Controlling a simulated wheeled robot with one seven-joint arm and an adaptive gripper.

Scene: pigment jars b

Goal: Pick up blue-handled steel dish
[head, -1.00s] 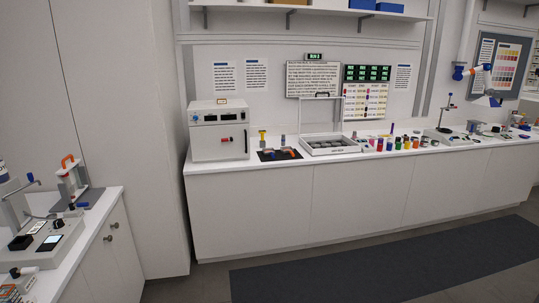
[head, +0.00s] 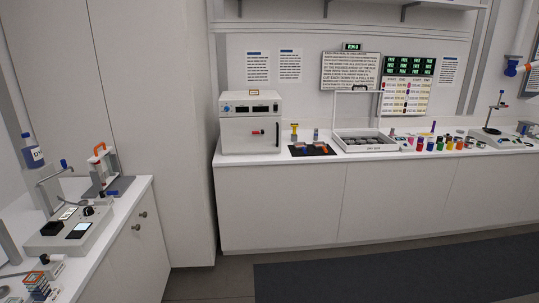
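A small dark mat (head: 291,151) lies on the back counter, just right of a white oven-like box. On it are small steel-looking items, one with a blue part (head: 300,146) and one with an orange part (head: 322,150). The blue one looks like the blue-handled dish, but it is too small to make out its shape clearly. My gripper is not in view.
The white box (head: 250,130) stands left of the mat. A white tray (head: 365,147) of dark round pieces and several coloured jars (head: 440,144) stand to the right. A left counter (head: 110,215) holds instruments. The floor (head: 225,280) before the back counter is clear.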

